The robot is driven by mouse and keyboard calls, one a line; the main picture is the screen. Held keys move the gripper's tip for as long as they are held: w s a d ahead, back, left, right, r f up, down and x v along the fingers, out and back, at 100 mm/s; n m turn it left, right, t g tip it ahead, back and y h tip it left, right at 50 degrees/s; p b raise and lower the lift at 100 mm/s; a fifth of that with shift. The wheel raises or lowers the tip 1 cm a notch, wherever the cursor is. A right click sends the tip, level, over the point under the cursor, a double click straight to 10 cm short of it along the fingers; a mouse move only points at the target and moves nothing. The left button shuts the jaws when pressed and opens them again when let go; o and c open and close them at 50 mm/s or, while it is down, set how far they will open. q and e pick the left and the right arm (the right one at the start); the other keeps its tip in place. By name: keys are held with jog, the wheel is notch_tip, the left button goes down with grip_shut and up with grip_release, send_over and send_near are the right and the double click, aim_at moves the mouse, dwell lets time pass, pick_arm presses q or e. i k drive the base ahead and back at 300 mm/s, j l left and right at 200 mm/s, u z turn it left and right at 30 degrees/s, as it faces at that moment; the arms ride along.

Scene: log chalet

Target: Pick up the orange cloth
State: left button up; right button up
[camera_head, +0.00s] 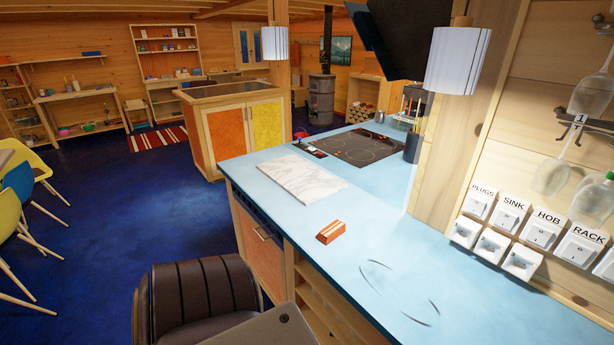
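A small folded orange cloth (331,232) with a pale stripe lies on the light blue countertop (386,245). It sits near the counter's front edge, on the near side of a white marbled board (302,178), and nothing touches it. Neither of my grippers is in view.
A black hob (362,148) is set in the counter beyond the board. Thin dark curved marks show on the counter at the near right. A dark ribbed chair back (206,293) stands in front of the counter. Labelled switches (513,213) and hanging glasses line the right wall.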

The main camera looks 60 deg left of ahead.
aim_at(336, 229)
jog(key=u, duration=1.75)
